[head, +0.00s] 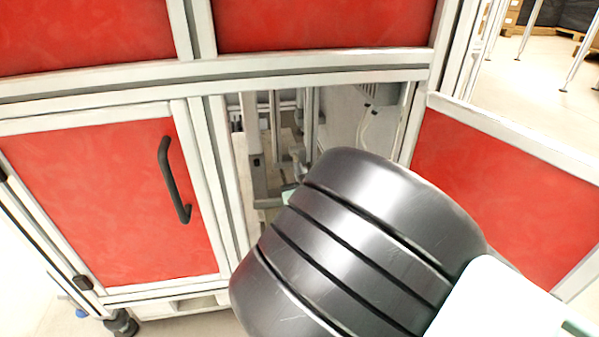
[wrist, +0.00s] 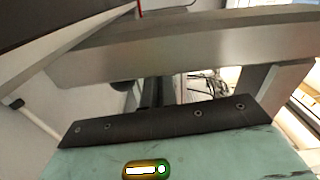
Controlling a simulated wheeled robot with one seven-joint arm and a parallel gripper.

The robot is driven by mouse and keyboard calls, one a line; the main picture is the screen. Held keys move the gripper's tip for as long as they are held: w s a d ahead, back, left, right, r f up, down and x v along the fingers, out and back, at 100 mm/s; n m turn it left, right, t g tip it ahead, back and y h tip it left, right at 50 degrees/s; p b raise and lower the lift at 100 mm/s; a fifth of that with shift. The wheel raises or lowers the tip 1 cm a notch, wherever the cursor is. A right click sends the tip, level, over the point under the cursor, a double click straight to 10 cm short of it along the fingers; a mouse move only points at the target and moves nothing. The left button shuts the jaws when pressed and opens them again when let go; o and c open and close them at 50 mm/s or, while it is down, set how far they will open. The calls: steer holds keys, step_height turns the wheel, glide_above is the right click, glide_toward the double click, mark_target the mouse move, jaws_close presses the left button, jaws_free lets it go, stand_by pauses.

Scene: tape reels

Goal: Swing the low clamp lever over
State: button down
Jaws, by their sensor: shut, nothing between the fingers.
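My gripper (wrist: 152,92) shows in the wrist view as two dark fingers close together, shut and empty, beyond my pale green wrist housing. In the head view my large dark arm hides most of it; only a bit of pale green shows at the arm's far end, inside the machine opening. A small grey fitting (head: 298,160) sits just above that green bit and may be part of the clamp. I cannot make out the low clamp lever for certain in either view, nor whether my gripper touches it.
The opening's right frame post (head: 410,122) and left post (head: 226,165) stand close around my arm. A red door (head: 105,200) with a black handle (head: 174,180) is at left. In the wrist view a broad metal beam (wrist: 200,55) crosses above the fingers.

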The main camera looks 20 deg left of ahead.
stand_by(0.3)
steer(key=shift+f+p, duration=0.85)
steer(key=shift+f, duration=0.45)
